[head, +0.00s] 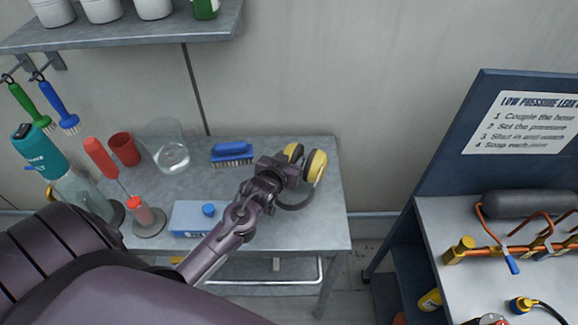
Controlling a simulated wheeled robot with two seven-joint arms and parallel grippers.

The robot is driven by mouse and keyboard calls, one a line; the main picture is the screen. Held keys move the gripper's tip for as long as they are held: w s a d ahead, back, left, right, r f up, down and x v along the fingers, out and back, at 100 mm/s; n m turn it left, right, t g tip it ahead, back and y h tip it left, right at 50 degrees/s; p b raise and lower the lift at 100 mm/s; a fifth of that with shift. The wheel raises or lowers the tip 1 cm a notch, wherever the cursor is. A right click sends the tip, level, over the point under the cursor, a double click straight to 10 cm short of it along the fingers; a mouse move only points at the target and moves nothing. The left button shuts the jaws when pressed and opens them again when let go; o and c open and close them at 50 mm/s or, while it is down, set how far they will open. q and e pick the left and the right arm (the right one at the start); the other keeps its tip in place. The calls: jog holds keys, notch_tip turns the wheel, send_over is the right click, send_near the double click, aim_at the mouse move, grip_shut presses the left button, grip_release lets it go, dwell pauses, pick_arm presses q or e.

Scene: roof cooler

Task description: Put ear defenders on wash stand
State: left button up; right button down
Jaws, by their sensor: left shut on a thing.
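The yellow ear defenders (315,168) with a dark headband are at the right end of the grey wash stand (325,225). My left gripper (290,175) is shut on the ear defenders, with my arm reaching in from the left. The ear defenders are over the stand top near its right edge. I cannot tell whether they touch the surface. Part of them is hidden behind the gripper. My right gripper is not in view.
On the stand are a blue brush (232,152), a glass beaker (171,158), a red cup (124,149), a blue-and-white box (192,220) and a spray bottle (40,150). A shelf (130,32) hangs above. A bench with a sign board (530,120) stands right, across a floor gap.

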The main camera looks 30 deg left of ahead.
pick_arm(q)
jog(key=shift+f, duration=1.75)
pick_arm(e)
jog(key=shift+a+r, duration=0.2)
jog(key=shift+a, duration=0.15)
pick_arm(q)
jog(key=o, duration=1.1)
jog(key=shift+f, duration=0.15)
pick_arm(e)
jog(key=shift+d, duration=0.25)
pick_arm(q)
jog(key=b+v, duration=0.1)
jog(key=v, duration=1)
jog(key=shift+s+r, duration=0.4)
jog(key=shift+s, duration=0.1)
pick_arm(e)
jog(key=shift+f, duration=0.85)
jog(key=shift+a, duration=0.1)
